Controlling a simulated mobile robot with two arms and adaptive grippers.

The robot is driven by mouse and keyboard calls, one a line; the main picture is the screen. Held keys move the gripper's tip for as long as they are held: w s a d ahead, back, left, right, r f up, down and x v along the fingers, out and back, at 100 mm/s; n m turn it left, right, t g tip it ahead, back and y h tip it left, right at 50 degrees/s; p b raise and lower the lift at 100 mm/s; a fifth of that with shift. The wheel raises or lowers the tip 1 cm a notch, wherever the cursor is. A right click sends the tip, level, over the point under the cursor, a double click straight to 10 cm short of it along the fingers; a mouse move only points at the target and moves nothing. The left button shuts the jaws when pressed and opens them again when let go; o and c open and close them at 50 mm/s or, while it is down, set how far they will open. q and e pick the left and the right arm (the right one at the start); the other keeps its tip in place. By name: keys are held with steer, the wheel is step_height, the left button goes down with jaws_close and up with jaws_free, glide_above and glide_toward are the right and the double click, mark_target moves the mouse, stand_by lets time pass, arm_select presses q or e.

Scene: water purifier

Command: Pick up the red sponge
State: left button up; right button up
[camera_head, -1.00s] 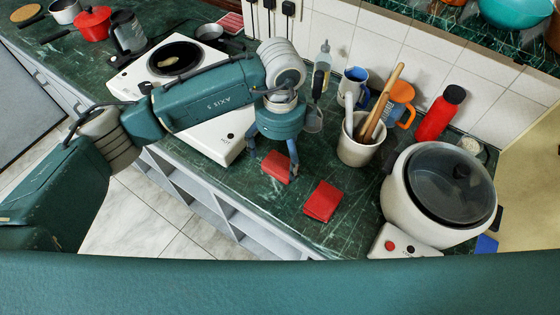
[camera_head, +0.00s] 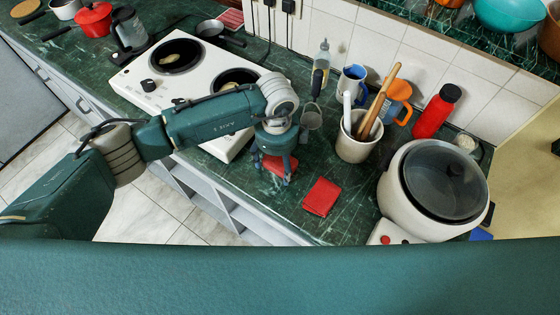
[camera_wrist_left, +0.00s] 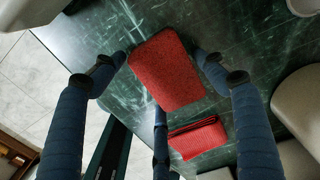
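The red sponge (camera_head: 279,168) lies on the dark green counter near its front edge. My left gripper (camera_head: 275,160) is directly over it, pointing down, and partly hides it. In the left wrist view the sponge (camera_wrist_left: 166,72) sits between the spread fingers, with fingertips close to its left and right sides. The gripper (camera_wrist_left: 162,62) looks open; I cannot tell whether any finger touches the sponge. My right gripper is not in view.
A folded red cloth (camera_head: 322,196) lies just right of the sponge, also in the wrist view (camera_wrist_left: 198,137). A utensil crock (camera_head: 356,146), a red bottle (camera_head: 434,115) and a rice cooker (camera_head: 396,205) stand to the right. A white stove (camera_head: 150,93) is left.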

mark_target(277, 164)
arm_select(q)
steer(key=shift+c, duration=1.3)
step_height(277, 164, up, 20)
steer(key=b, duration=0.4)
steer(key=shift+b, duration=0.3)
